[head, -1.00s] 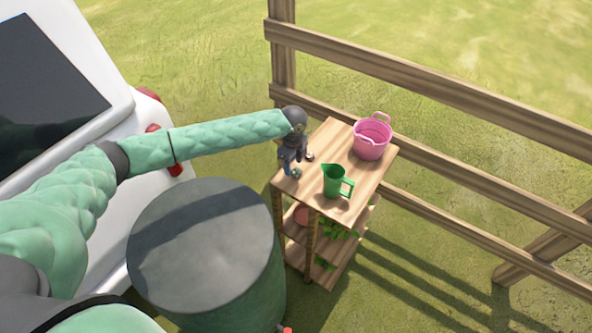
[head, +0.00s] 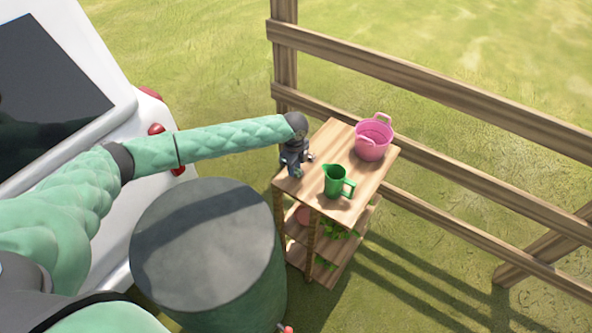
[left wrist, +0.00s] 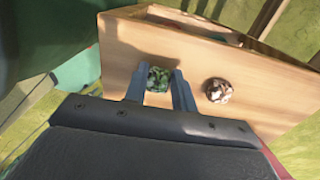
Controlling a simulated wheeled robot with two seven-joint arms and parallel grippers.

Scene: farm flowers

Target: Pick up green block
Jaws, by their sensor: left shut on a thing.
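The green block (left wrist: 158,79) is a small, mottled dark-green piece in the left wrist view, between the two fingers of my left gripper (left wrist: 160,88). The fingers are shut on it. It is just over the wooden shelf top (left wrist: 200,50); I cannot tell whether it still touches the wood. In the head view my left gripper (head: 295,170) is at the left edge of the shelf top, and the block is too hidden there to make out. My right gripper is not in view.
A brown and white lump (left wrist: 218,90) lies right of the fingers. A green jug (head: 336,182) and a pink bucket (head: 372,138) stand on the shelf top. A wooden fence (head: 430,90) runs behind. A large grey drum (head: 205,240) stands at the front left.

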